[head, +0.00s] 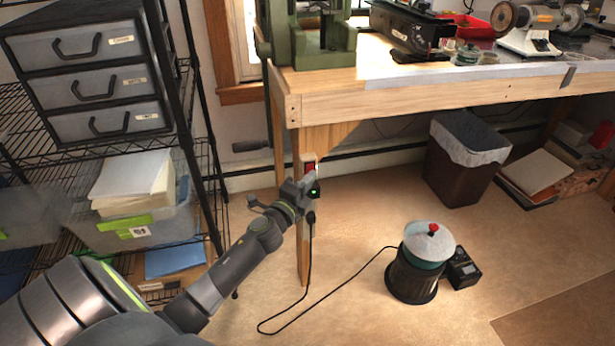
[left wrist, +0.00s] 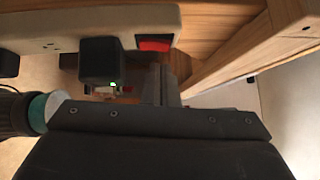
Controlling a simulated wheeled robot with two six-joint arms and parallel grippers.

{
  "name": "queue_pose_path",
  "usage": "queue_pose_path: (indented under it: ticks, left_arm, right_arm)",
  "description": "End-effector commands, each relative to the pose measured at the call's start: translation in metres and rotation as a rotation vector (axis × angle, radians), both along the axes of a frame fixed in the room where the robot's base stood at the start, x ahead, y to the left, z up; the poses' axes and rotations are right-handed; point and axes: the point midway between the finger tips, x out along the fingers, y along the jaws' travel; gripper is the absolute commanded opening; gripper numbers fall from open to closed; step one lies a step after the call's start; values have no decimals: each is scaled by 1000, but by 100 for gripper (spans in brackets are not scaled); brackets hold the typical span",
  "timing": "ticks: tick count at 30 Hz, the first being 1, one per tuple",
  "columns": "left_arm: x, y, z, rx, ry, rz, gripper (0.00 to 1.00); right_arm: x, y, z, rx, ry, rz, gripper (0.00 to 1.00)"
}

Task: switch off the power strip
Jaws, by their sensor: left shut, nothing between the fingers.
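The beige power strip (left wrist: 50,28) crosses the top of the left wrist view. Its red rocker switch (left wrist: 154,43) sits near its right end, beside a black plug block (left wrist: 100,61) with a green light. In the head view the strip (head: 309,159) is upright on the bench's front leg, partly hidden by my arm. My left gripper (head: 309,182) is at the strip, just below the red switch. In the left wrist view its closed fingers (left wrist: 168,84) are empty, close to the switch; contact cannot be told. My right gripper is not in view.
A wooden workbench (head: 350,97) stands above. A wire shelf with drawers (head: 98,82) is at left. A black cord (head: 335,286) runs from the strip to a canister (head: 414,285) on the floor. A bin (head: 455,175) stands under the bench. The floor in front is mostly clear.

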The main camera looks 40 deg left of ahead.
Motion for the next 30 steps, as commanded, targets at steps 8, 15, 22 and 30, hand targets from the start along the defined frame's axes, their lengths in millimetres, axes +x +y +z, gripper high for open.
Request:
queue_pose_path:
  ticks: [8, 15, 22, 30]
  left_arm:
    - [9, 10, 2, 0, 0, 0, 0]
    - [9, 10, 2, 0, -1, 0, 0]
    - [12, 15, 5, 1, -1, 1, 0]
    - [13, 14, 7, 1, -2, 1, 0]
  right_arm:
    - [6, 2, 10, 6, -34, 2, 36]
    - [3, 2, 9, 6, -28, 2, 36]
    - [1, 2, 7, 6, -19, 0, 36]
    - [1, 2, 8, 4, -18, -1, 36]
